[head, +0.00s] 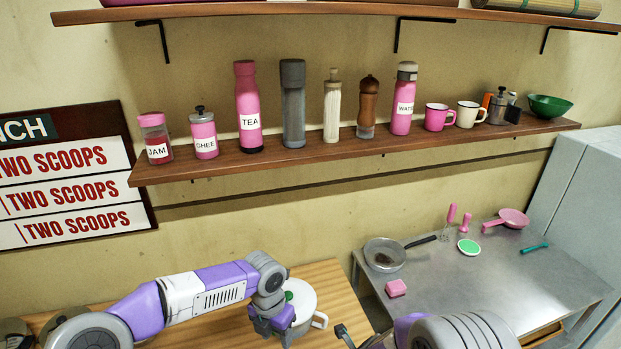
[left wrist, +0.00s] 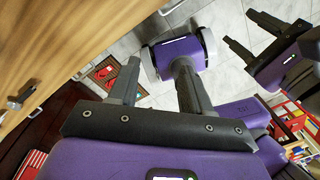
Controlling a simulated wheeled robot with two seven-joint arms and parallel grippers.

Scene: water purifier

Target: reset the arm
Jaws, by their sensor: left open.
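My left arm comes in from the left in the head view, and its purple gripper (head: 272,328) is beside a white vessel (head: 304,299) with a green part on top and a handle at its right. I cannot tell whether they touch. In the left wrist view my left gripper's dark fingers (left wrist: 160,85) are spread apart with nothing between them. My right gripper (left wrist: 252,38) shows at the upper right there, its two fingers apart and empty. In the head view it is mostly cut off at the bottom edge.
A wooden counter (head: 325,272) lies under the vessel. A steel table (head: 500,280) at right holds a pan (head: 385,255), a pink sponge (head: 396,288) and utensils. A wall shelf (head: 290,164) carries several bottles, jars and mugs. Tiled floor (left wrist: 230,20) shows below.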

